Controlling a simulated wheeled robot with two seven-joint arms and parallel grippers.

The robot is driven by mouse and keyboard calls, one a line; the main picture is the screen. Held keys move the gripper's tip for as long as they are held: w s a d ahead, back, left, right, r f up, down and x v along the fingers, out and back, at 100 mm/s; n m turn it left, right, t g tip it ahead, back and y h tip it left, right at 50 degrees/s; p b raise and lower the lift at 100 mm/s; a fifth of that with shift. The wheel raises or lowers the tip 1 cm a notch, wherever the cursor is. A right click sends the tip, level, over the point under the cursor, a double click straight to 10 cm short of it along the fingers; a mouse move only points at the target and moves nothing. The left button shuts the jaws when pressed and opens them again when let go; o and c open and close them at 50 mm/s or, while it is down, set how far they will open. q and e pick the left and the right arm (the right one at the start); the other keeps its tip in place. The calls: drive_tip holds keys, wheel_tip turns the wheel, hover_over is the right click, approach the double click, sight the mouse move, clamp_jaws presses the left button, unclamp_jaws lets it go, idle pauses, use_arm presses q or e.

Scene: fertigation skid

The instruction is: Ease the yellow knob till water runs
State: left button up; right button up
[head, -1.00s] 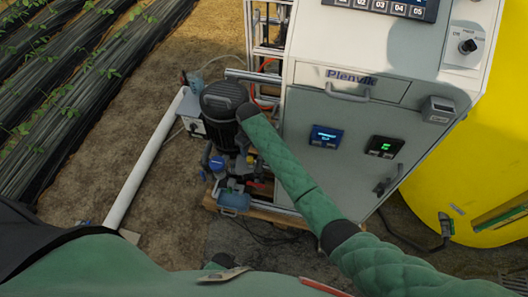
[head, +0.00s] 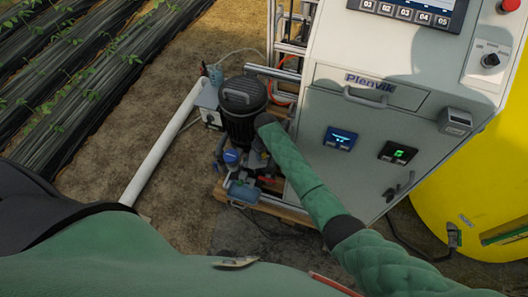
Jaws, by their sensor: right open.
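No yellow knob can be made out in the head view. My right arm, in a green quilted sleeve, reaches in from the lower right to the pump. My right gripper (head: 256,161) is at the pump's lower part, below the black motor (head: 242,112). It is small, dark and partly hidden by my own arm. It is open, and I cannot tell whether it touches anything. Near it are a blue round part (head: 231,157) and a blue-grey housing (head: 242,190) low on the pump. My left gripper is not in view.
A grey cabinet (head: 365,135) with small displays and a handle stands right of the pump. A yellow tank (head: 450,195) is at the far right. A white pipe (head: 163,150) runs along the ground at left. Bare soil lies between pipe and pump.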

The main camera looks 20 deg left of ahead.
drive_tip(key=c, duration=1)
